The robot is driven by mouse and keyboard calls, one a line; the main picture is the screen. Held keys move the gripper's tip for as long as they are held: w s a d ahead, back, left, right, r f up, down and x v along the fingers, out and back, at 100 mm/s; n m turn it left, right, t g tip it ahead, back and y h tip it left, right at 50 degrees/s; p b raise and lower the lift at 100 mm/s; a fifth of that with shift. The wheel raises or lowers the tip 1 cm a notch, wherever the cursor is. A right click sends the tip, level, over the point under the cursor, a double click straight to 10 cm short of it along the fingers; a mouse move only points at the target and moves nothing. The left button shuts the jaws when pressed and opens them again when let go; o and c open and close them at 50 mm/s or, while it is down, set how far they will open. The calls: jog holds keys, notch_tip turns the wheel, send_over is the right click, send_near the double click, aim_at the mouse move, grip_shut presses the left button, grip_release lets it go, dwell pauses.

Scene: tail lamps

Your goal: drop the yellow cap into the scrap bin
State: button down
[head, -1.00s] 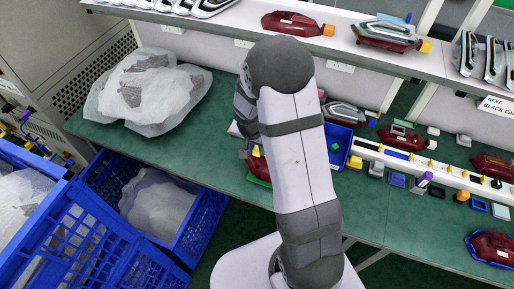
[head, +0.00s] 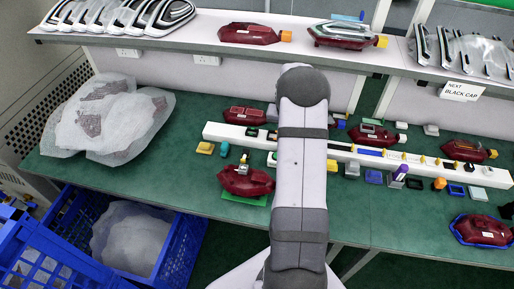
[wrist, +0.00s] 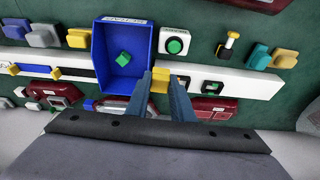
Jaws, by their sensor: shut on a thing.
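My gripper (wrist: 162,82) shows in the wrist view, its two blue-grey fingers shut on the yellow cap (wrist: 160,77). The cap is partly hidden between the fingertips. The scrap bin is a blue open box (wrist: 99,62) just left of the fingertips in the wrist view, with a label on its rim and a green cap (wrist: 123,58) inside. The held cap appears beside the bin's right wall, not over its opening; its height cannot be told. In the head view my own arm hides the gripper, the held cap and the bin.
A white rail (head: 420,160) with small parts runs along the green bench. A white box with a green button (wrist: 174,46) stands right of the bin. Several loose caps, such as a yellow one (wrist: 78,38), lie nearby. Red lamps (head: 245,181) lie around the rail.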

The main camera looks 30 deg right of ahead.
jog(key=s+d+b, duration=0.1)
jog(key=s+d, duration=0.2)
jog(key=d, duration=0.7)
jog(key=shift+s+d+f+b, duration=0.25)
jog(key=shift+d+f+b, duration=0.05)
jog(key=shift+f, duration=0.1)
jog(key=shift+f, duration=0.1)
jog(key=shift+f+b, duration=1.9)
jog(key=shift+f, duration=1)
jog(key=c, duration=1.5)
grip_release()
jog(key=shift+o, duration=0.2)
jog(key=shift+r, duration=0.1)
